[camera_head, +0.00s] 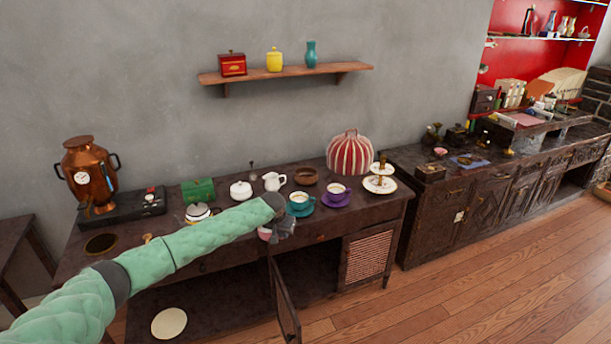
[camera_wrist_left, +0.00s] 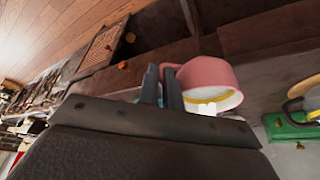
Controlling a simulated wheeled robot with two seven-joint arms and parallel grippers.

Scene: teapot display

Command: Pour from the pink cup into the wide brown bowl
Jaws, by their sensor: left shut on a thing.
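The pink cup (camera_head: 264,233) is by my left gripper (camera_head: 283,228) at the front edge of the dark table. In the left wrist view, the gripper's fingers (camera_wrist_left: 172,88) are shut on the handle side of the pink cup (camera_wrist_left: 207,74), whose pale inside and yellow band show. Its contents cannot be made out. A brown bowl (camera_head: 305,177) stands at the back of the table, apart from the cup. A low round dark-brown vessel (camera_head: 101,243) sits at the table's left end; I cannot tell which is the wide one. My right gripper is not in view.
A teal cup (camera_head: 300,200) and a purple-saucered cup (camera_head: 337,193) stand right of my gripper. A white creamer (camera_head: 274,181), white sugar pot (camera_head: 241,190) and green box (camera_head: 197,191) stand behind my arm. A copper urn (camera_head: 90,175) is at left. A cabinet door (camera_head: 285,303) hangs open below.

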